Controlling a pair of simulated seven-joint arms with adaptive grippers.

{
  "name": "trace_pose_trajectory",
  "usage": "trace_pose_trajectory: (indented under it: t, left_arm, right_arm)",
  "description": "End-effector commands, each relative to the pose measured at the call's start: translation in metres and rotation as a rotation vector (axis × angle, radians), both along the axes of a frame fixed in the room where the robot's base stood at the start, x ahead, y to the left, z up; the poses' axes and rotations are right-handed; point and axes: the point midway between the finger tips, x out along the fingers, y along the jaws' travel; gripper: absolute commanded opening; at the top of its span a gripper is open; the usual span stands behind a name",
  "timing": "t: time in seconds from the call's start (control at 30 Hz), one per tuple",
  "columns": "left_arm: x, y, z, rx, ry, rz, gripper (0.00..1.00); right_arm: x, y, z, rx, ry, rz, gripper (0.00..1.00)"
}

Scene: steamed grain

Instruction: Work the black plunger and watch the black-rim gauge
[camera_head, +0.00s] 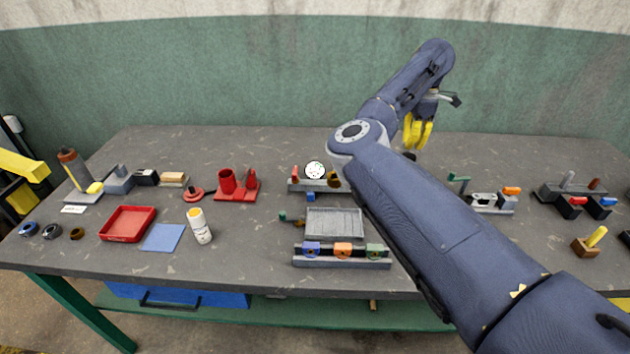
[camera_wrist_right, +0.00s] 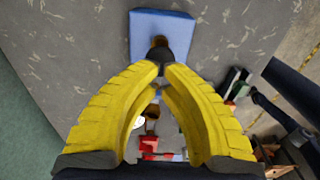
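The black plunger (camera_wrist_right: 160,50) shows in the right wrist view as a dark knob on a short brown stem over a blue base plate. In the head view its dark top (camera_head: 409,156) shows just under my right fingers, and the arm hides its base. My right gripper (camera_head: 414,143) has yellow fingers pointing down at the knob. In the wrist view its fingertips (camera_wrist_right: 162,68) come nearly together over the near edge of the knob; I cannot tell if they touch it. The gauge (camera_head: 315,170) has a white round face with a dark rim; its reading is too small to tell.
A grey tray (camera_head: 335,222) and a rack with coloured blocks (camera_head: 342,254) stand in front of the gauge. A red tray (camera_head: 128,224) and a white bottle (camera_head: 200,226) are at left. Clamps and a lever fixture (camera_head: 487,201) stand right of my arm.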

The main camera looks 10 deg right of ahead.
Motion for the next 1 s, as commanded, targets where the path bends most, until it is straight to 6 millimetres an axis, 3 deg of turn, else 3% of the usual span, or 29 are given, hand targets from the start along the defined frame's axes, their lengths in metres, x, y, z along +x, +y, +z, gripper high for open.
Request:
trace_pose_trajectory:
  t: [1.0]
  left_arm:
    - [0.0, 0.0, 0.0, 0.0, 0.0, 0.0, 0.0]
  right_arm:
    - [0.0, 0.0, -0.038, 0.0, 0.0, 0.0, 0.0]
